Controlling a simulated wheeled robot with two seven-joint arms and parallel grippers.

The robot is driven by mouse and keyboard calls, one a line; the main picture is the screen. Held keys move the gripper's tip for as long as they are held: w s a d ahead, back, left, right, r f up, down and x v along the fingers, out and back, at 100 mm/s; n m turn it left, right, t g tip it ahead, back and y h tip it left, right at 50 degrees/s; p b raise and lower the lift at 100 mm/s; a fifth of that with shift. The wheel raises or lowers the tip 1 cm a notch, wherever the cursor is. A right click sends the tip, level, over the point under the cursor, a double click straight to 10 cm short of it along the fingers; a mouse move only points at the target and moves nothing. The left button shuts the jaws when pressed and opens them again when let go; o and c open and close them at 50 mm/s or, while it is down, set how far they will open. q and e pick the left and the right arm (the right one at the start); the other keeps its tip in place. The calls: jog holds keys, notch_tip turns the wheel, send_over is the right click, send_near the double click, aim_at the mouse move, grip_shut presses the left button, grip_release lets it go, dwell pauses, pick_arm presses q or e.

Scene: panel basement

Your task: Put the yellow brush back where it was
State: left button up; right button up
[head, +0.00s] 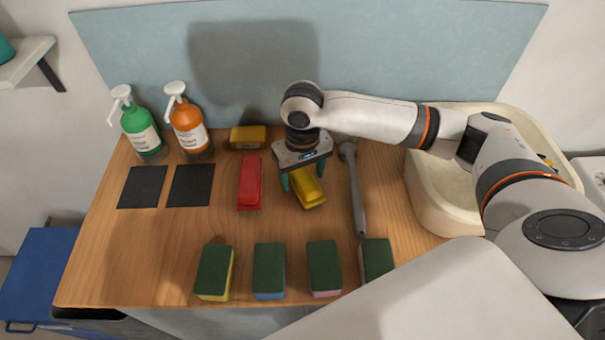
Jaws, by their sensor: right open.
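The yellow brush (311,195) lies on the wooden counter (150,240), to the right of a red brush (250,184). My right gripper (303,179) points down over the yellow brush. Its teal fingers are apart, one on each side of the brush's far part. The gripper body hides the brush's far end, and I cannot tell whether the fingers touch it. My left gripper is not in view.
A yellow block (247,137) lies behind the red brush. A grey long-handled tool (355,190) lies just right of the gripper. Several sponges (269,270) line the front edge. Green (140,129) and orange (188,124) bottles stand back left; a sink (430,190) is right.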

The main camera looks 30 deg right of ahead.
aim_at(303, 174)
notch_tip(303, 174, up, 12)
dwell(0.4)
dwell(0.3)
